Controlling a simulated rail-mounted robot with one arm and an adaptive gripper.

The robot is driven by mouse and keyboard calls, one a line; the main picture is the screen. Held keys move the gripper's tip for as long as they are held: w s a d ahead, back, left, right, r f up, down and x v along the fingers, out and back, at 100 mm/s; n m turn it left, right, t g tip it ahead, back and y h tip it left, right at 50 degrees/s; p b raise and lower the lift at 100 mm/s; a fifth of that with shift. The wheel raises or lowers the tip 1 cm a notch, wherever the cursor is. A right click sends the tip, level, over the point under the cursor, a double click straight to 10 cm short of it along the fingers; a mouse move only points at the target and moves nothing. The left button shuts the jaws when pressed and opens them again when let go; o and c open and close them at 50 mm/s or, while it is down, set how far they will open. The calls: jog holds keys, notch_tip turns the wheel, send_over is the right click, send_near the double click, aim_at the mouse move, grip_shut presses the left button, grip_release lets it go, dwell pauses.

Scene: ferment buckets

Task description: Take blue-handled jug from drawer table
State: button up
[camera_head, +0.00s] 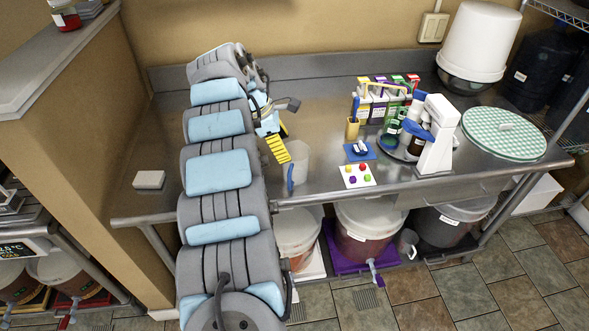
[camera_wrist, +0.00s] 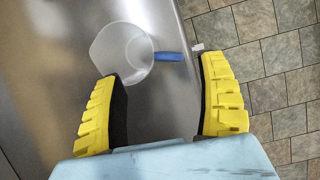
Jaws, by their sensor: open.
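The blue-handled jug (camera_head: 297,158) is a clear, pale vessel standing upright on the steel table (camera_head: 230,188) near its front edge. Its blue handle (camera_head: 290,179) points toward the front edge. In the wrist view the jug (camera_wrist: 121,50) lies beyond the fingertips, with its blue handle (camera_wrist: 170,56) pointing right. My gripper (camera_head: 277,143) has yellow fingers and is just left of the jug in the head view. In the wrist view my gripper (camera_wrist: 160,75) is open and empty, its fingers spread to either side below the jug. No contact with the jug is clear.
A blue mat (camera_head: 360,151), a white card with colored dots (camera_head: 357,176) and a white stand device (camera_head: 438,140) are to the right. A white block (camera_head: 149,180) lies left. Buckets (camera_head: 368,222) stand below the table.

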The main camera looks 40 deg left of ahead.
aim_at(290, 167)
jog(key=p+x, duration=0.1)
jog(key=x, duration=0.4)
jog(key=p+x, duration=0.1)
jog(key=x, duration=0.3)
jog(key=shift+s+f+p, duration=0.1)
jog(key=shift+f+p, duration=0.25)
jog(key=shift+f, duration=0.15)
jog(key=shift+c, duration=0.3)
grip_shut()
